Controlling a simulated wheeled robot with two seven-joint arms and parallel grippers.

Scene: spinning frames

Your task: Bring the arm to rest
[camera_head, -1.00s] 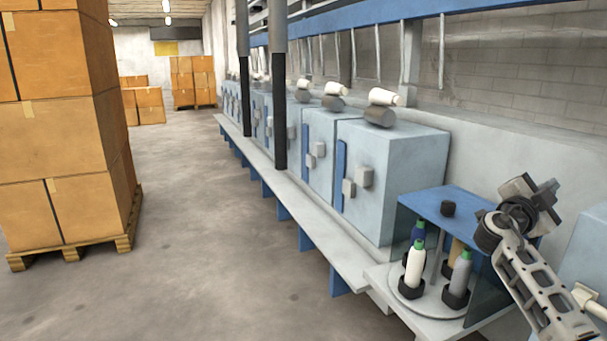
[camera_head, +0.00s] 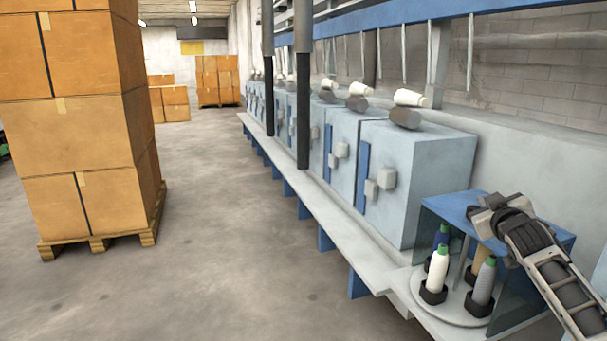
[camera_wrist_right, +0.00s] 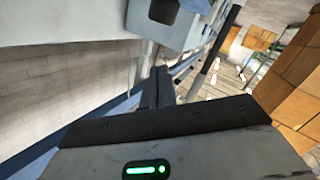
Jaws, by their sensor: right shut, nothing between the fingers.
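My right arm comes in from the lower right in the head view. Its gripper (camera_head: 478,215) is over the blue top plate of the bobbin stand and looks shut and empty. In the right wrist view the dark fingers (camera_wrist_right: 157,88) are together with nothing between them. My left gripper is not in view.
Pale blue machine boxes (camera_head: 423,185) line the bench. Stacked cartons (camera_head: 80,140) stand on a pallet at left. The floor between (camera_head: 230,250) is clear.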

